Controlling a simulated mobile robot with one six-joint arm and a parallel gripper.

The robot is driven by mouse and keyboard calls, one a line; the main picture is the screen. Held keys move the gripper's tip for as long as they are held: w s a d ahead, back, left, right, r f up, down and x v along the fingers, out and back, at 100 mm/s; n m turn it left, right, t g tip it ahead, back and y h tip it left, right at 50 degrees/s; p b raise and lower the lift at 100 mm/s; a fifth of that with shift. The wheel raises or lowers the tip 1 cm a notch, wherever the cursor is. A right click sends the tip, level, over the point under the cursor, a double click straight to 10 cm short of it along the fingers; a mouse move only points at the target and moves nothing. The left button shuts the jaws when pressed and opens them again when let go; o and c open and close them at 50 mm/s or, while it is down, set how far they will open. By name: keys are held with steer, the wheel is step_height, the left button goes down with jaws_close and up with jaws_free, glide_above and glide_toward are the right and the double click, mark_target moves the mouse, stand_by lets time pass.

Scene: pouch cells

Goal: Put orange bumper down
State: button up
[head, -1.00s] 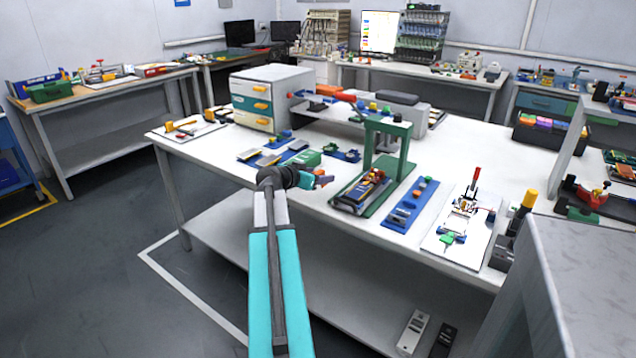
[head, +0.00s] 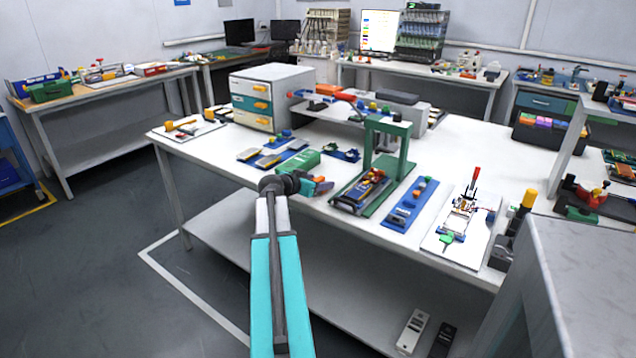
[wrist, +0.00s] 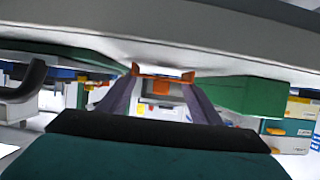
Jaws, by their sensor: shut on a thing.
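My gripper (head: 318,187) is over the front edge of the white table (head: 240,205). In the wrist view its two dark fingers (wrist: 162,88) are shut on the orange bumper (wrist: 163,76), a thin orange bar with short bent ends. The bumper shows only as a small orange patch in the head view (head: 307,188), partly hidden by my wrist. Whether it touches anything below cannot be told.
A green block (head: 305,160) lies just behind my gripper. A green press frame (head: 402,150), a blue strip with small parts (head: 402,217) and a white board with a red-handled clamp (head: 440,235) stand to the right. Drawers (head: 250,120) stand behind left.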

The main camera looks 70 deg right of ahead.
steer(key=shift+f, duration=0.25)
steer(key=o, duration=1)
steer(key=shift+o, duration=0.2)
steer(key=shift+r, duration=0.2)
steer(key=v, duration=1.2)
steer(key=shift+b, duration=0.4)
steer(key=shift+f, duration=0.15)
